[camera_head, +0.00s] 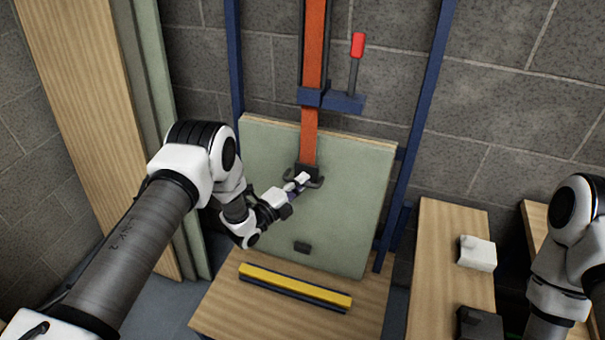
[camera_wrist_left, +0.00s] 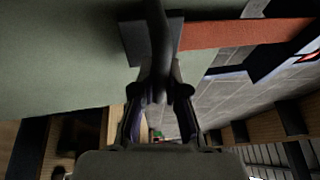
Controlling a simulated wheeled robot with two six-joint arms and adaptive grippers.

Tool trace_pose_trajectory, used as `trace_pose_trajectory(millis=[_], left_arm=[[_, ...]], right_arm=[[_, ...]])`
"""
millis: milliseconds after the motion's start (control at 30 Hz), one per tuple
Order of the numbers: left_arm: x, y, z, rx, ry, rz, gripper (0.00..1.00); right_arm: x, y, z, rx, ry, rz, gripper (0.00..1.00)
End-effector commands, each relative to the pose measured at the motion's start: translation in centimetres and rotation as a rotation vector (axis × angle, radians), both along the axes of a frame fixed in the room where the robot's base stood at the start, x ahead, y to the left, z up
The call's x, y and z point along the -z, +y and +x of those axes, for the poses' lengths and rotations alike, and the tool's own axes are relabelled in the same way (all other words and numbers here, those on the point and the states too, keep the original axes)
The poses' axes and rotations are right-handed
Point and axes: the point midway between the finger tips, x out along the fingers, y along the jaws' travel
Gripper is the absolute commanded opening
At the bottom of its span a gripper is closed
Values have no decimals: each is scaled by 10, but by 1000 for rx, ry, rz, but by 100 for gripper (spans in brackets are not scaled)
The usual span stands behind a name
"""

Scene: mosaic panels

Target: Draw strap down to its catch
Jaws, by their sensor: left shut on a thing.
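The orange strap (camera_head: 309,137) hangs down from a blue bracket (camera_head: 312,97) over the face of a pale green panel (camera_head: 345,215). A dark end piece with a handle (camera_head: 313,172) is at the strap's lower end. My left gripper (camera_head: 300,184) is shut on this handle, which also shows in the left wrist view (camera_wrist_left: 160,50).
A red-tipped lever (camera_head: 357,46) stands on the blue bracket. A yellow bar (camera_head: 295,284) lies along the wooden ledge below the panel. Wooden boards (camera_head: 95,110) lean at the left. A side bench (camera_head: 440,260) holds a white block (camera_head: 477,253) and a dark block (camera_head: 479,323).

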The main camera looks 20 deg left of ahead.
Motion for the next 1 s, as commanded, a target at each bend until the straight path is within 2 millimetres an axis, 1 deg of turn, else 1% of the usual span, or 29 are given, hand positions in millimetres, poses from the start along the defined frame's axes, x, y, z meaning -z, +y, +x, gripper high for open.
trace_pose_trajectory(millis=[33,267,300,500,633,800,900,1000], left_arm=[[35,1,-3,-3,2,0,0],[116,2,-13,-3,2,0,0],[130,2,-15,-3,3,0,0],[197,3,-23,-4,2,0,0],[232,3,-28,-4,2,0,0],[264,3,-32,-5,2,0,0],[276,4,-33,-5,1,0,0],[282,4,-35,-5,1,0,0]], right_arm=[[28,0,0,0,0,0,54],[85,0,0,0,0,0,54],[94,0,0,0,0,0,54],[139,0,0,0,0,0,54],[161,0,0,0,0,0,54],[181,0,0,0,0,0,54],[188,0,0,0,0,0,54],[192,0,0,0,0,0,54]])
